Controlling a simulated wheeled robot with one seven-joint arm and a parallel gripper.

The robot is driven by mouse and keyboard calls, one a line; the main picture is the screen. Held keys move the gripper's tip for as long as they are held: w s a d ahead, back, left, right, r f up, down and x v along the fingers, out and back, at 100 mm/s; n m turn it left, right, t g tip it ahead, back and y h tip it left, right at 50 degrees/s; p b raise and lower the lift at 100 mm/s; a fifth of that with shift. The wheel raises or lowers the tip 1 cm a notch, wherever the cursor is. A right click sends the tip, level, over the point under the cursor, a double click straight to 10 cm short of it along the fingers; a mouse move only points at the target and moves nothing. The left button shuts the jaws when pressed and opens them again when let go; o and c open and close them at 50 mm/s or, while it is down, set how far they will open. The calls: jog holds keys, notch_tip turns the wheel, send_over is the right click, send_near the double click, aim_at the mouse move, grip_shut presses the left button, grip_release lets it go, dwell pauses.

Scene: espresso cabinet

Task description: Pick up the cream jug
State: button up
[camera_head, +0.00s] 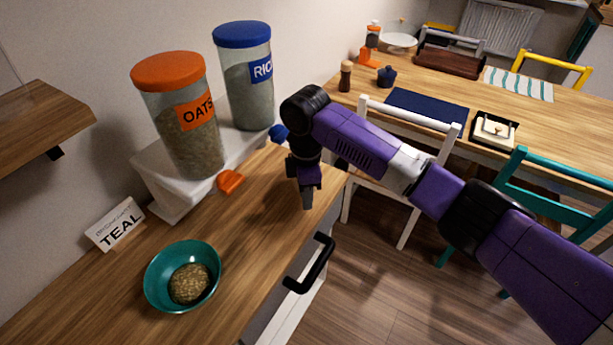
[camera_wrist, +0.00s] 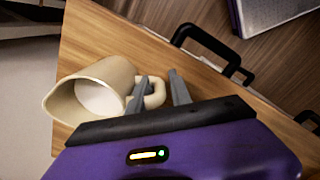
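The cream jug (camera_wrist: 98,92) is a beige pitcher with a pale inside, on the wooden counter in the wrist view. Its spout points left and its handle (camera_wrist: 155,93) points right. My gripper (camera_wrist: 158,90) is open, with one finger on each side of the handle in that view. I cannot tell whether the fingers touch it or how far above it they are. In the head view my gripper (camera_head: 307,197) points down over the counter's right end. The jug cannot be made out there; my arm covers that area.
A teal bowl (camera_head: 160,290), a TEAL card (camera_head: 115,224), and oats (camera_head: 185,120) and rice (camera_head: 248,85) jars on a white riser (camera_head: 165,200) stand to the left. An orange object (camera_head: 230,181) lies before the riser. A black handle (camera_head: 312,266) projects from the cabinet front.

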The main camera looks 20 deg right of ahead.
grip_shut()
dwell(1.3)
